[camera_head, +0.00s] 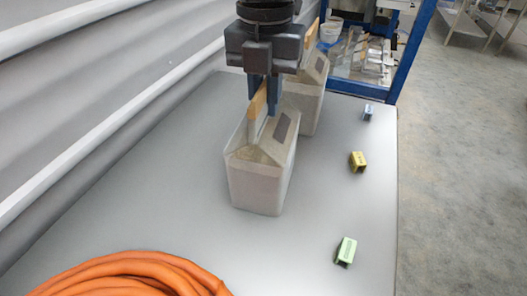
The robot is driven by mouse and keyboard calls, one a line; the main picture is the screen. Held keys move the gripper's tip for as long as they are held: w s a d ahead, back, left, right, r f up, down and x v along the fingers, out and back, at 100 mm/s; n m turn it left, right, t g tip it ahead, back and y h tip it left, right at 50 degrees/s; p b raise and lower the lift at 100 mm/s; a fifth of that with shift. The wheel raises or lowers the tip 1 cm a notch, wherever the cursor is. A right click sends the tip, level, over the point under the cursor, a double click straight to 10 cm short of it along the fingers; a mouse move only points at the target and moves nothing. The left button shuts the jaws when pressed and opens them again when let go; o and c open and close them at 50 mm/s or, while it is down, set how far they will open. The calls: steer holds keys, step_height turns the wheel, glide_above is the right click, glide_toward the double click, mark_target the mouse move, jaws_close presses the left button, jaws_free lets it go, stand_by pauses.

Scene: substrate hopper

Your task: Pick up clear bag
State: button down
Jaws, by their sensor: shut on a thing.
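A clear, greyish bag (258,185) with a gabled top and a tan upright handle strip stands upright on the grey table. A dark label patch shows on its sloped top. My gripper (264,100) points straight down over this bag, and its blue fingers are shut on the tan handle (257,103). The bag's base appears to rest on the table; I cannot tell whether it is slightly lifted. A second similar bag (306,104) stands just behind, partly hidden by my gripper and the front bag.
An orange coiled hose (135,272) lies at the near left. A grey ribbed wall (90,90) borders the left. A blue-framed station (415,50) stands behind.

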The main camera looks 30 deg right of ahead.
steer(key=shift+r, duration=0.2)
steer(key=shift+r+b, duration=0.5)
steer(key=shift+r, duration=1.15)
steer(key=shift+d+r, duration=0.15)
steer(key=shift+r, duration=0.15)
steer(key=s+d+r+b, duration=0.2)
steer(key=d+r, duration=0.4)
steer(key=d, duration=0.5)
steer(key=shift+s+r, duration=0.4)
steer(key=shift+s, duration=0.2)
